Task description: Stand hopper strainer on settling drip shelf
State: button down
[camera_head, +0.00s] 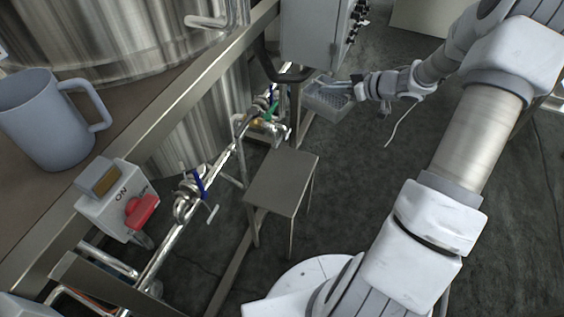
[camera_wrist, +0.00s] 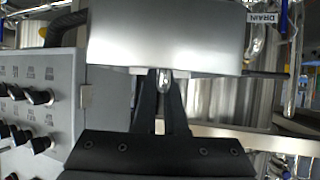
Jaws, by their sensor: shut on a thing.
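My gripper (camera_head: 352,84) is at the far end of the arm, beside the grey cabinet. In the wrist view its fingertips (camera_wrist: 164,78) are shut on the lower edge of a brushed-metal piece with a curved rim, which looks like the hopper strainer (camera_wrist: 165,35). It fills the top middle of that view, and its far side is hidden.
The grey cabinet (camera_head: 312,35) with black knobs (camera_wrist: 40,97) stands close by. A small metal stand (camera_head: 282,182) is nearer. Pipes with blue-handled valves (camera_head: 198,182) run beside the tanks. A mug (camera_head: 45,120) and switch box (camera_head: 115,200) are at left. Open floor lies below the arm.

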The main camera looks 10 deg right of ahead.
jog(key=s+a+f+n+g+y+b, duration=0.1)
jog(key=s+a+f+n, duration=0.15)
jog(key=f, duration=0.75)
jog(key=s+a+f+n+g+y+b, duration=0.15)
jog(key=s+f, duration=0.25)
jog(key=f, duration=0.6)
jog(key=shift+w+a+f+b, duration=0.2)
jog(key=shift+a+f+b, duration=0.75)
jog(key=shift+a+f, duration=0.9)
jog(key=shift+w+a+f+b, duration=0.15)
jog(key=shift+a+f+b, duration=0.8)
jog(key=shift+a+f, duration=0.9)
jog(key=shift+w+a+f+b, duration=0.2)
jog(key=shift+a+f+b, duration=0.75)
jog(key=shift+a+f, duration=0.9)
jog(key=shift+f, duration=0.1)
jog(key=shift+f, duration=0.25)
jog(key=c, duration=1)
grip_release()
jog(key=shift+r, duration=0.15)
